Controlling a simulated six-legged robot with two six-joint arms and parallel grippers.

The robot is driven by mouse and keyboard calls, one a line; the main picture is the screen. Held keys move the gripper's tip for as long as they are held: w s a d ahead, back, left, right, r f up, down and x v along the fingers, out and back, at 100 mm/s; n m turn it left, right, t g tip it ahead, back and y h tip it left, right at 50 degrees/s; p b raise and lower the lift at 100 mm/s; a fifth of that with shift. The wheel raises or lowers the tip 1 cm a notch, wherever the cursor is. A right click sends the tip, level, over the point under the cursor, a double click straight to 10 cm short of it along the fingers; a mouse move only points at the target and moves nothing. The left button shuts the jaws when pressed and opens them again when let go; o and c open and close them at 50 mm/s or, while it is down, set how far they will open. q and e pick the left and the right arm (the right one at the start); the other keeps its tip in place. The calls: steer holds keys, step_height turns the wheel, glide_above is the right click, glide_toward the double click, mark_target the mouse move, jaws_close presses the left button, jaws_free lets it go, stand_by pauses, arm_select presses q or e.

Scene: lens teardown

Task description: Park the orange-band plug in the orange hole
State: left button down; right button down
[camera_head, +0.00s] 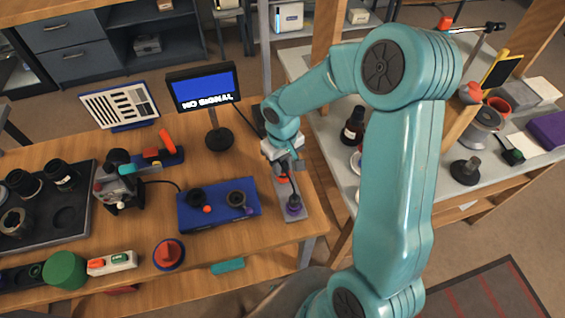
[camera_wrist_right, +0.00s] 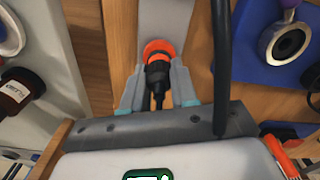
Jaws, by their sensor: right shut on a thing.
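My right gripper (camera_head: 285,163) is over the grey strip (camera_head: 303,212) at the table's right edge. In the right wrist view its teal-padded fingers (camera_wrist_right: 157,94) are shut on a black plug (camera_wrist_right: 157,74). Orange (camera_wrist_right: 160,46) shows around the plug's far end. I cannot tell how much is the plug's band and how much the hole's rim, or whether the plug is seated. In the head view, orange (camera_head: 282,181) shows on the strip just below the gripper. A dark plug stands at the purple spot (camera_head: 293,208) nearer the front. My left gripper is not in view.
A monitor (camera_head: 203,88) reading "NO SIGNAL" stands behind. A dark cable (camera_wrist_right: 219,60) runs beside the gripper. A brown bottle (camera_head: 353,126) stands on the grey side table.

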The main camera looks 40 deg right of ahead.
steer(key=shift+f, duration=0.2)
stand_by(0.4)
steer(key=c, duration=0.8)
jaws_free()
steer(key=shift+r, duration=0.1)
step_height(320, 180, up, 16)
steer(key=shift+r, duration=0.15)
